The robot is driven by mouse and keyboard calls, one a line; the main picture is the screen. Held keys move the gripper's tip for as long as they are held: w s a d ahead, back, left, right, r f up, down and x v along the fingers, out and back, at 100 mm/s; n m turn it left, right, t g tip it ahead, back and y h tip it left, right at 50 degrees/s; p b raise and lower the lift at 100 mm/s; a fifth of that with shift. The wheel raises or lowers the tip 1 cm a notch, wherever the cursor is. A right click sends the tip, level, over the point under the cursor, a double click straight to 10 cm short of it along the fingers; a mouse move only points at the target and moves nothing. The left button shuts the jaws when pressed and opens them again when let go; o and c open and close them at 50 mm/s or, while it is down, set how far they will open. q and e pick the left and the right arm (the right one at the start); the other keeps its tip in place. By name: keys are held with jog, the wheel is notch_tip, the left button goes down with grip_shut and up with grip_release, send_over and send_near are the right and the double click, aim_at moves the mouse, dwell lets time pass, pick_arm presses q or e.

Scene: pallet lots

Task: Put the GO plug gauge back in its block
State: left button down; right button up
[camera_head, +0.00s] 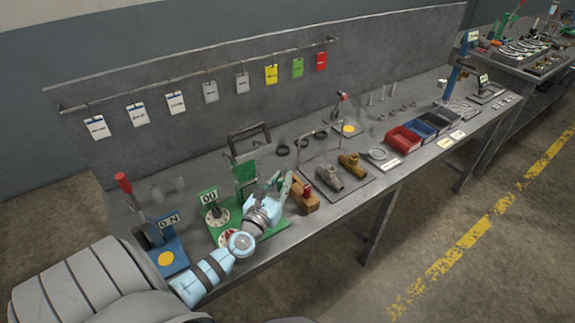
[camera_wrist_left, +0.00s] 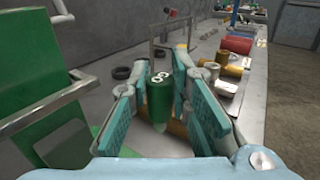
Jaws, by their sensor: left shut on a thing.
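The GO plug gauge (camera_wrist_left: 159,97) has a green handle with white lettering on its top. In the left wrist view it stands roughly upright between the fingers of my left gripper (camera_head: 281,184), which is shut on it. The wooden block (camera_head: 302,201) is at the table's front edge, just right of the gripper in the head view, with a red-topped piece (camera_head: 308,188) on it. In the left wrist view, part of the block (camera_wrist_left: 178,129) shows below and behind the gauge. I cannot tell whether the gauge's lower end is in the block. My right gripper is not in view.
A green fixture (camera_head: 243,171) stands behind my left arm, and a blue stand with a red-handled lever (camera_head: 160,236) is to the left. A tray with pipe fittings (camera_head: 341,186) lies right of the block. Bins (camera_head: 402,140) stand farther right.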

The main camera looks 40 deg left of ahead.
pick_arm(q)
jog(key=shift+w+a+f+b, duration=0.45)
jog(key=shift+w+f+b, duration=0.5)
jog(key=shift+w, duration=0.5)
jog(key=shift+w+a+f+b, duration=0.4)
jog(key=shift+w+f+b, duration=0.3)
jog(key=shift+w+b, duration=0.55)
jog(key=shift+w+a+f+b, duration=0.45)
jog(key=shift+w+f+b, duration=0.4)
jog(key=shift+w, duration=0.75)
jog(key=c, duration=1.5)
grip_release()
jog(key=shift+r, duration=0.1)
